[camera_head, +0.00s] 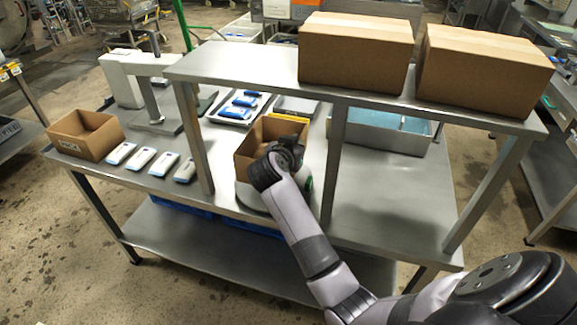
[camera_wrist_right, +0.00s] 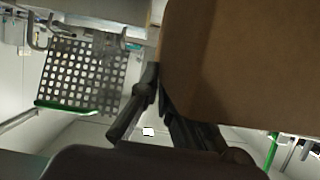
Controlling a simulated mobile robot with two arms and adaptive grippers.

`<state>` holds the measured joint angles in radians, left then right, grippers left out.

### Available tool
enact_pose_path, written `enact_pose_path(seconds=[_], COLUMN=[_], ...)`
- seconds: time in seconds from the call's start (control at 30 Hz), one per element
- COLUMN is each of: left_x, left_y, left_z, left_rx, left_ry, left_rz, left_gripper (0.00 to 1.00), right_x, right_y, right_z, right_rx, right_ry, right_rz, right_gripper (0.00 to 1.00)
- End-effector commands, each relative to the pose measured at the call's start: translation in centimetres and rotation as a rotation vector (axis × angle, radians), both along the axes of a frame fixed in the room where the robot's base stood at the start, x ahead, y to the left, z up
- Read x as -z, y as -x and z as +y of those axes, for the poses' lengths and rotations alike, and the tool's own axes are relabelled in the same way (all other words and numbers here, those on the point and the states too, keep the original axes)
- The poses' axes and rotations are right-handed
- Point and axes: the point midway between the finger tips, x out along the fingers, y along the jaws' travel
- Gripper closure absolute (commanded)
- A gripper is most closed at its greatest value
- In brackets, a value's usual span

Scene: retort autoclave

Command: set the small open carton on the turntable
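A small open brown carton (camera_head: 246,166) is at the middle of the steel table, over the grey round turntable (camera_head: 250,197). I cannot tell whether its base rests fully on the disc. My right gripper (camera_head: 285,152) is at the carton's near right side and hides part of it. In the right wrist view the carton (camera_wrist_right: 245,65) fills the upper right, and its edge runs between the two dark fingers (camera_wrist_right: 158,98), which look closed on its wall. My left gripper is not in view.
Another open carton (camera_head: 83,137) stands at the table's left end beside several white-and-blue packs (camera_head: 142,158). A tray of packs (camera_head: 238,108) lies behind. A raised shelf (camera_head: 270,66) with two large closed boxes (camera_head: 357,50) overhangs the table. The table's right part (camera_head: 390,190) is clear.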

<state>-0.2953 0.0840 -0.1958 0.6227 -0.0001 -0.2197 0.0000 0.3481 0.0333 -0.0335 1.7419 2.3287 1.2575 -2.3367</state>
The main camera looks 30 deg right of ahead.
Motion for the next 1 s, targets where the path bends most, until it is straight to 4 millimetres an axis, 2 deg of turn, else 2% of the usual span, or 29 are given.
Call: enact_pose_path(seconds=[0.07, 0.27, 0.5, 0.8, 1.0], left_x=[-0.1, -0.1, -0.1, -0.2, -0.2], left_y=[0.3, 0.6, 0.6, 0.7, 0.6], left_z=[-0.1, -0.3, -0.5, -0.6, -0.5], left_rx=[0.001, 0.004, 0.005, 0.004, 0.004], left_ry=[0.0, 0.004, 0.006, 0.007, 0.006], left_rz=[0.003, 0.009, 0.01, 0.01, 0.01], left_gripper=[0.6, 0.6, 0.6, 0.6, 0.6], right_x=[1.2, 2.7, 5.8, 5.9, 6.0], right_y=[0.1, 0.0, 0.0, 0.0, 0.0], right_z=[0.0, 0.1, 0.1, 0.1, 0.1], right_rx=[-0.002, -0.002, -0.002, -0.003, -0.002], right_ry=[0.001, 0.001, 0.001, 0.002, 0.002], right_rz=[0.001, -0.002, -0.002, -0.004, -0.003], right_gripper=[1.0, 1.0, 1.0, 1.0, 0.84])
